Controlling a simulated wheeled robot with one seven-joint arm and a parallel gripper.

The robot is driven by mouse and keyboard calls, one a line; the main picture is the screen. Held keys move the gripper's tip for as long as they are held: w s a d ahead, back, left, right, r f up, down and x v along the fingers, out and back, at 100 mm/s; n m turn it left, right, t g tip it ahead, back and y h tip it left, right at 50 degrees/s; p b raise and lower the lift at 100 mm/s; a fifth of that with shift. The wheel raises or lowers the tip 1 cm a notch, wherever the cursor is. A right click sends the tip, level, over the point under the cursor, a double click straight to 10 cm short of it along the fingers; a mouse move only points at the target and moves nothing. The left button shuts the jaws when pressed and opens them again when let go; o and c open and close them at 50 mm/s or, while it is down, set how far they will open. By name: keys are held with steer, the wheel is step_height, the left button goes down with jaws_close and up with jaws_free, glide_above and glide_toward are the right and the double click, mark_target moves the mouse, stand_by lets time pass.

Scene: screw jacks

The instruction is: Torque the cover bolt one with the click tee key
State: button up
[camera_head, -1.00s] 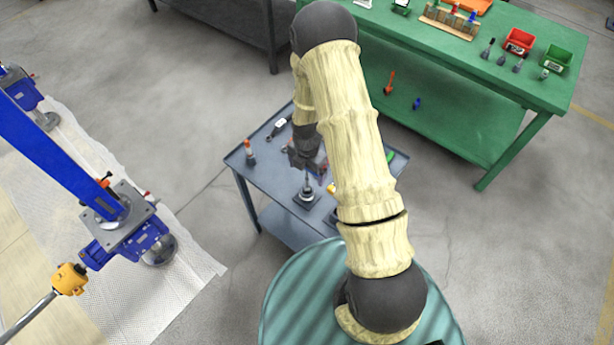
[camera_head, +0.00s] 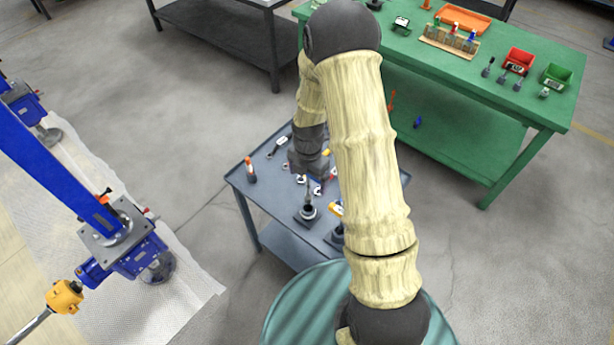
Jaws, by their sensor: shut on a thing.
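My gripper (camera_head: 309,170) is over the grey-blue tool table, beyond my pale arm. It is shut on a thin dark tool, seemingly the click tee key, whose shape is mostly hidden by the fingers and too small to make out. Under it, a dark square stand (camera_head: 307,215) with a round top sits on the table. At the left stands a blue screw jack (camera_head: 135,252) with a grey square plate (camera_head: 100,240) on top and a blue column rising from it. Cover bolt one is too small to tell apart there.
The tool table (camera_head: 268,205) also bears an orange-and-black tool (camera_head: 250,170) and several small tools. A green bench (camera_head: 480,70) with red and green bins is at the upper right. A yellow coupling (camera_head: 65,297) on a shaft is at lower left.

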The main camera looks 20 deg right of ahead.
steer(key=shift+m, duration=0.3)
steer(key=m, duration=0.5)
steer(key=shift+f+m, duration=0.25)
steer(key=shift+m, duration=0.05)
steer(key=m, duration=0.7)
steer(key=shift+w+f, duration=0.15)
steer(key=shift+f, duration=0.1)
steer(key=m, duration=0.7)
steer(key=shift+f, duration=0.25)
steer(key=m, duration=0.5)
steer(key=shift+w+f, duration=0.15)
steer(key=shift+d, duration=0.15)
